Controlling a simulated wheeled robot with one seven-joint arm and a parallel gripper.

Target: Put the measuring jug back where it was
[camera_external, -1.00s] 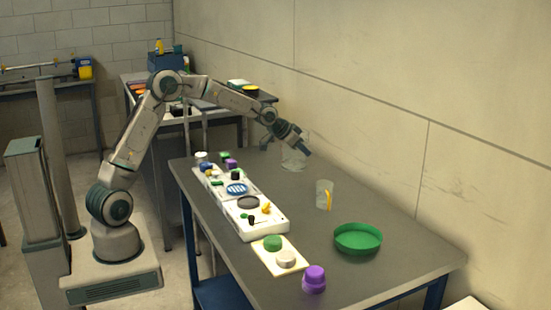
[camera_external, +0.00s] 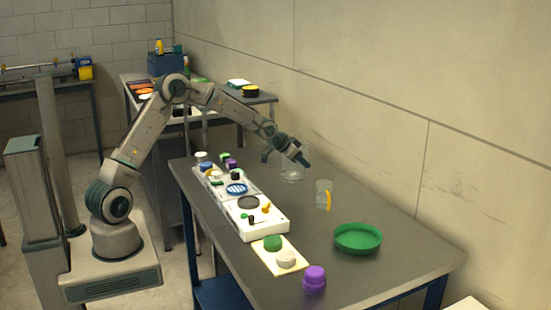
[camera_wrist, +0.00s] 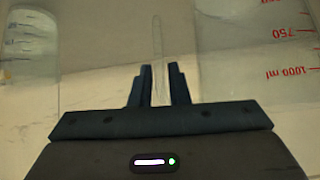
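The measuring jug (camera_external: 292,174) is clear, at the far end of the grey table (camera_external: 405,285). In the wrist view, the jug (camera_wrist: 285,60) fills the right side, with red marks reading 750 and 1000 ml. My gripper (camera_external: 304,161) is at the jug. In the wrist view, a thin clear upright bar, apparently its handle, stands between the fingers of my gripper (camera_wrist: 159,72), which are closed in on it. The jug looks upright. I cannot tell whether its base touches the table.
A clear cup with a yellow handle (camera_external: 324,195) stands nearby; a clear marked vessel (camera_wrist: 30,45) shows at left in the wrist view. A green tray (camera_external: 358,238), a purple container (camera_external: 314,279) and a white parts tray (camera_external: 262,225) occupy the table. The wall is close behind.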

